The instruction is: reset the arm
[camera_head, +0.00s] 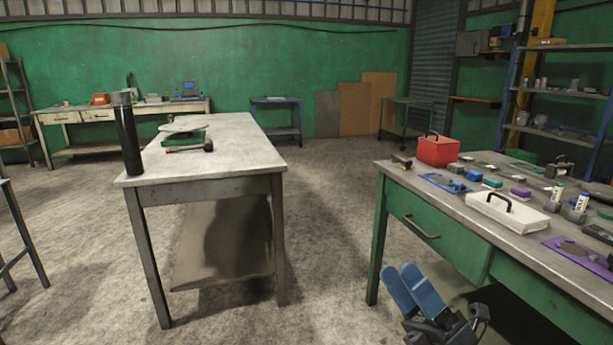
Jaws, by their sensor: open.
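My gripper (407,288) shows at the bottom of the head view, right of the middle. Its two blue fingers point up and to the left, with a narrow gap between them, and nothing shows between them. It is in front of the green workbench (436,246), below the bench's top. Only the dark end of my arm shows below the fingers; the rest is out of the picture.
The green bench at right holds a red box (437,151), a white case (506,213) and several small items. A grey table (228,160) at left bears a black cylinder (128,140) and a hammer (190,149). Bare floor (335,220) lies between the two.

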